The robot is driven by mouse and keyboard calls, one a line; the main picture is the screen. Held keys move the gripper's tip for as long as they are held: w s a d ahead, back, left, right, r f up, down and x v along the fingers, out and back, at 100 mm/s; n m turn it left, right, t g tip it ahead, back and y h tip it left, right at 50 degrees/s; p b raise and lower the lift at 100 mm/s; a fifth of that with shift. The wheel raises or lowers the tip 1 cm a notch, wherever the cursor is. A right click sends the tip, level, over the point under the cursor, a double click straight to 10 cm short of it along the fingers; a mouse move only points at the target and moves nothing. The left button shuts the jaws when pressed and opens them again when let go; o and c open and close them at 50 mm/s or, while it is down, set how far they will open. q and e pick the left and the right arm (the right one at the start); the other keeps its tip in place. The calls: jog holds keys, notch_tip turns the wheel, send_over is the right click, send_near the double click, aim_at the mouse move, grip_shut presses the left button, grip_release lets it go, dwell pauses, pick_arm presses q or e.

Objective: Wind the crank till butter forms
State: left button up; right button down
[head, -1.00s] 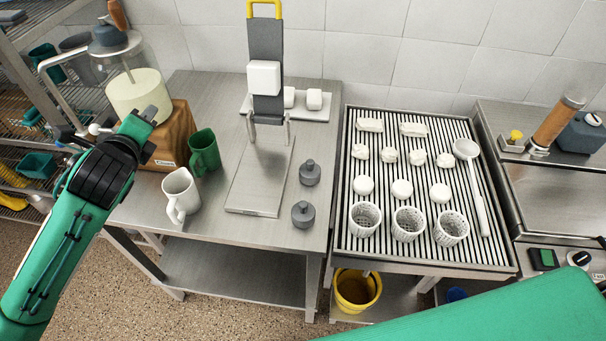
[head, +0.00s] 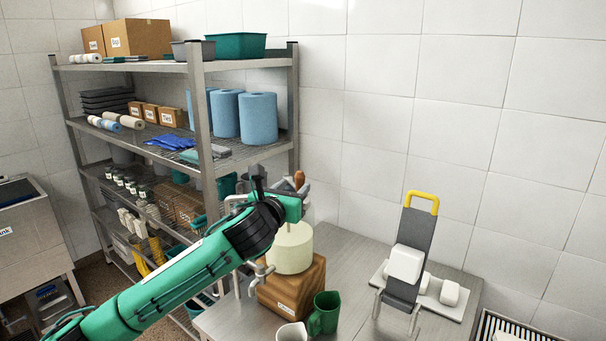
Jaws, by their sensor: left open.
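The churn is a jar of pale cream (head: 291,249) on a wooden block base (head: 292,287), at the left end of the steel table. Its brown wooden crank handle (head: 299,180) shows at the top. My left gripper (head: 280,192) is open, in front of the churn's upper part and just left of the handle. It hides most of the lid and crank, and I cannot tell whether it touches them. I see no clear butter lumps in the cream. My right gripper is out of view.
A loaded wire shelf (head: 185,67) stands behind on the left.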

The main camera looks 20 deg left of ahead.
aim_at(298, 183)
pick_arm(q)
jog(key=w, duration=0.2)
jog(key=w+p, duration=0.1)
jog(key=w, duration=0.4)
jog(key=shift+d+p, duration=0.25)
jog(key=shift+p, duration=0.15)
grip_shut()
